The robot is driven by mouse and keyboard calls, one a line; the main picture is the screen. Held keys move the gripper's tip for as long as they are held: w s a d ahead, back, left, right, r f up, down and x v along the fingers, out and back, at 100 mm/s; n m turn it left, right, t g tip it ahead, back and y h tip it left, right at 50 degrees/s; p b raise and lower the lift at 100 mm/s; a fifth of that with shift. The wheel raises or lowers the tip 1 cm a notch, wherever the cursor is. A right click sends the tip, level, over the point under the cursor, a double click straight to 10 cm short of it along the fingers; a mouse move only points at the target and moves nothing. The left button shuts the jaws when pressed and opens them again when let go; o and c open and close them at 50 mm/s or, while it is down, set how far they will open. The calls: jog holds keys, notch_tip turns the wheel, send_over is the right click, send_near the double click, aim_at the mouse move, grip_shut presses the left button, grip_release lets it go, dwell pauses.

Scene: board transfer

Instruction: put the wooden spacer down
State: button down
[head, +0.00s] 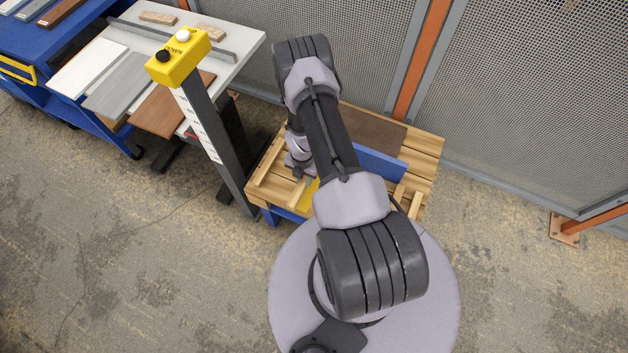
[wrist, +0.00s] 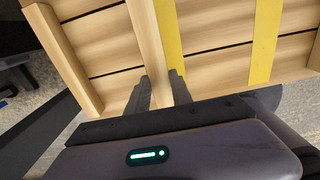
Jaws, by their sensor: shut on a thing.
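The wooden spacer (wrist: 147,45) is a long pale strip in the wrist view. My gripper (wrist: 161,90) is shut on its near end, one dark finger on each side. The spacer is over the slatted wooden pallet (wrist: 215,55), along the left side of a yellow stripe (wrist: 172,35). I cannot tell whether it touches the slats. A second yellow stripe (wrist: 265,45) lies farther right. In the head view my gripper (head: 305,181) is low over the left part of the pallet (head: 425,165), partly hidden by my arm.
Another pale strip (wrist: 62,58) lies along the pallet's left side. A brown board (head: 372,130) and a blue bar (head: 380,163) are at the pallet's back. A post with a yellow button box (head: 178,60) stands left. Beyond it is a table (head: 245,45) with boards. Mesh fencing (head: 530,90) is behind.

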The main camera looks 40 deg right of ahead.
jog(key=d, duration=0.4)
jog(key=shift+s+f+b, duration=0.25)
jog(key=shift+s+b, duration=0.05)
jog(key=shift+b, duration=0.1)
jog(key=f+b, duration=0.1)
jog(key=f, duration=0.1)
jog(key=f+b, duration=0.1)
jog(key=shift+d+f, duration=0.2)
jog(key=shift+f, duration=0.15)
jog(key=shift+s+r, duration=0.1)
jog(key=shift+r, duration=0.1)
jog(key=shift+f, duration=0.2)
jog(key=c, duration=1.1)
grip_release()
jog(key=shift+c, duration=0.2)
